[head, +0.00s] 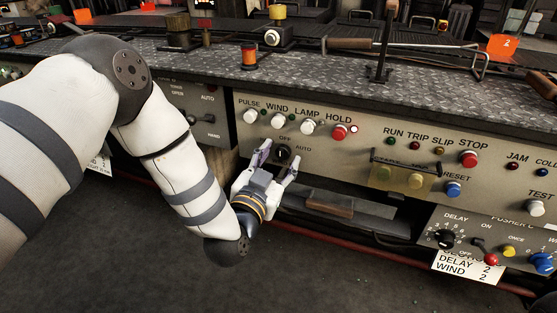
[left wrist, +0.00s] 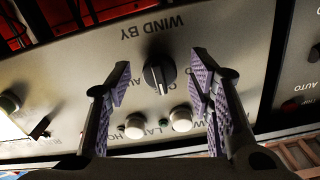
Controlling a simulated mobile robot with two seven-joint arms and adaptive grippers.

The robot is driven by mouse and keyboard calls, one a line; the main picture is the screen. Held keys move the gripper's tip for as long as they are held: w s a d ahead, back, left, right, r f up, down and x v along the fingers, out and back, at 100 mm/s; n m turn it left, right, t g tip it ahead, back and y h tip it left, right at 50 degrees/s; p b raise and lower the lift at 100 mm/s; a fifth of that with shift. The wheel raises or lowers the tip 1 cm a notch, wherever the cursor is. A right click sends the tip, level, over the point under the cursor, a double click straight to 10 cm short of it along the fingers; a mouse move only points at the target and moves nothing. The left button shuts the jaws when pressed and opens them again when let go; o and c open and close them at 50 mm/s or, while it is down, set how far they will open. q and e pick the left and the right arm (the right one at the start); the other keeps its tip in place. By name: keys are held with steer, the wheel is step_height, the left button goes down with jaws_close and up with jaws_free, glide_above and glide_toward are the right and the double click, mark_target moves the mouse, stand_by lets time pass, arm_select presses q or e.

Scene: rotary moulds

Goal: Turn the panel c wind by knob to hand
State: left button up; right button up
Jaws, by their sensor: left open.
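The wind by knob (head: 283,153) is a small black rotary knob on the grey panel, with OFF and AUTO printed by it in the head view. In the left wrist view, which is upside down, the knob (left wrist: 157,75) stands by the words WIND BY, its pale pointer line running towards the picture's bottom. A HAND mark by this knob cannot be made out. My left gripper (head: 276,160) is open, its fingers pointing at the panel. In the left wrist view the fingertips (left wrist: 161,84) lie either side of the knob, with gaps. My right gripper is not in view.
Above the knob is a row of white buttons (head: 279,121) and a red HOLD button (head: 338,132). Yellow-covered buttons (head: 400,178) and a red STOP button (head: 470,158) are farther right. A drawer-like ledge with a brown handle (head: 330,206) lies below. The dark floor is clear.

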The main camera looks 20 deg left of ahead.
arm_select(q)
jaws_close()
steer(key=shift+n, duration=0.3)
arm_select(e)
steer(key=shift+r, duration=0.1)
arm_select(q)
steer(key=n+p, duration=0.1)
steer(key=n, duration=0.2)
steer(key=shift+r+n, duration=0.1)
steer(key=shift+n, duration=0.2)
steer(key=n+p, duration=0.1)
steer(key=n, duration=0.3)
steer(key=shift+d+n, duration=0.1)
steer(key=shift+n, duration=0.2)
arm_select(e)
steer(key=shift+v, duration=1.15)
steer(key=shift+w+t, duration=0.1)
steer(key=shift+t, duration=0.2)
arm_select(q)
jaws_free()
